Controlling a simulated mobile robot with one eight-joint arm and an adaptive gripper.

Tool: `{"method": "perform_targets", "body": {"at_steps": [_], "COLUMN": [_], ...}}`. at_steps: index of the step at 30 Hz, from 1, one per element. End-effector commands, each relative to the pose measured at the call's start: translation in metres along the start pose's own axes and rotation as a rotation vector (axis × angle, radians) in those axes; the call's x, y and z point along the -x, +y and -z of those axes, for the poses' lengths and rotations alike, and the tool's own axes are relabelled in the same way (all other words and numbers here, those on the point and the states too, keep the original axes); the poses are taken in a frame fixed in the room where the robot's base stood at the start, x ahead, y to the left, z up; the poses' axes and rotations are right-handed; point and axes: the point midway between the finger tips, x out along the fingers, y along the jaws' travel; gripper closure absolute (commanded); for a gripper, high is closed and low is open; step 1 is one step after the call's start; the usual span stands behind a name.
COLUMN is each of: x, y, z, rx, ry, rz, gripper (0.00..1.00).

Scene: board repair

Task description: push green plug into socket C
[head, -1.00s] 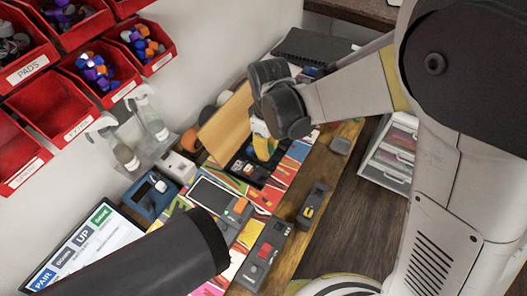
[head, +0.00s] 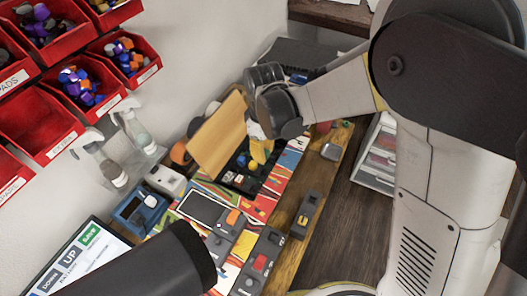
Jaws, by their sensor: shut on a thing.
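My gripper (head: 259,151), with yellow fingers, points down over an open dark box (head: 226,177) with a raised wooden lid (head: 216,136). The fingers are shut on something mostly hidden. A blue piece (head: 242,160) sits in the box to the left of the fingers. Socket C cannot be made out; the box's labels are too small to read. I cannot tell whether the plug touches a socket.
A blue device (head: 139,211) stands left. Red bins (head: 37,124) hang on the wall. Bare wood shows right of the mat.

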Motion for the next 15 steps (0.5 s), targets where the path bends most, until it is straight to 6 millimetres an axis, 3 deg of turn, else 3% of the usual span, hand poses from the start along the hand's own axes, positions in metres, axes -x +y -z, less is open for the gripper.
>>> {"method": "perform_targets", "body": {"at_steps": [15], "x": [-0.037], "y": [0.0], "z": [0.0], "rx": [0.0], "ry": [0.0], "rz": [0.0], "gripper": [1.0]}}
